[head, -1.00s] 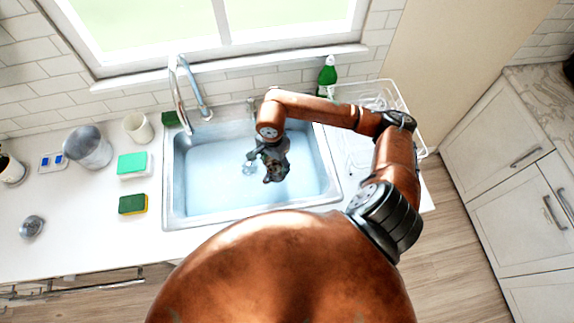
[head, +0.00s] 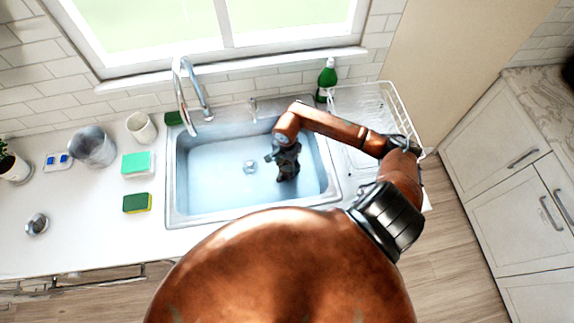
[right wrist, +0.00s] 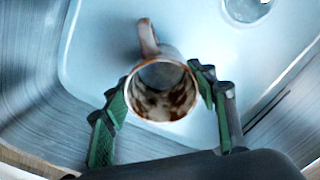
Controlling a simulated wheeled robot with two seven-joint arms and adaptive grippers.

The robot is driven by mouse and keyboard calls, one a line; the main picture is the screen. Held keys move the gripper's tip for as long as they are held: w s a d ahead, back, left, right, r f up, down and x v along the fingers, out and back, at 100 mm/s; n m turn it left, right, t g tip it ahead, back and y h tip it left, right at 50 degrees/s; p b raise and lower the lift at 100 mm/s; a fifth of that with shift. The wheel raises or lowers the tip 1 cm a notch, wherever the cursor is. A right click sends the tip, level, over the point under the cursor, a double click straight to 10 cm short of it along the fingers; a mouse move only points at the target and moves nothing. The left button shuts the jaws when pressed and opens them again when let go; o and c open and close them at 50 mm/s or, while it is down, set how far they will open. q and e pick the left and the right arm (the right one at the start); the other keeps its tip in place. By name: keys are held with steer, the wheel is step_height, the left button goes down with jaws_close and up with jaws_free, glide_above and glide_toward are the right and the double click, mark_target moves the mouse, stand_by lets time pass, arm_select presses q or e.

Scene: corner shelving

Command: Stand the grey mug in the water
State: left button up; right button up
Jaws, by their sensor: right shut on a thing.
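The grey mug (right wrist: 162,92) shows in the right wrist view, its open rim facing the camera, with brown stains inside and its handle pointing to the top of the picture. My right gripper (head: 287,172) is over the right part of the sink; in the right wrist view its green-padded fingers (right wrist: 160,78) are shut on the mug from both sides. In the head view the gripper largely hides the mug. The pale blue water (head: 215,180) fills the sink (head: 172,200) floor area. I cannot tell whether the mug's base touches the bottom. My left gripper is not in view.
A tap (head: 185,95) stands behind the sink. A white dish rack (head: 365,105) is at right, with a green bottle (head: 327,78) behind. On the left counter are a metal bucket (head: 92,147), a pale cup (head: 141,128) and sponges (head: 137,203).

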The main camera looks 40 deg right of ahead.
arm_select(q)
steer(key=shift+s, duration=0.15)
arm_select(e)
steer(key=shift+f, duration=0.15)
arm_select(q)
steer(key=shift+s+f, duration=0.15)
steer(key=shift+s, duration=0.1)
arm_select(e)
steer(key=o, duration=1.4)
steer(key=shift+o, duration=0.2)
steer(key=shift+r, duration=0.3)
arm_select(q)
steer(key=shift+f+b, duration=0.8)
steer(key=shift+b, duration=0.1)
arm_select(e)
step_height(320, 180, up, 12)
steer(key=shift+f, duration=0.2)
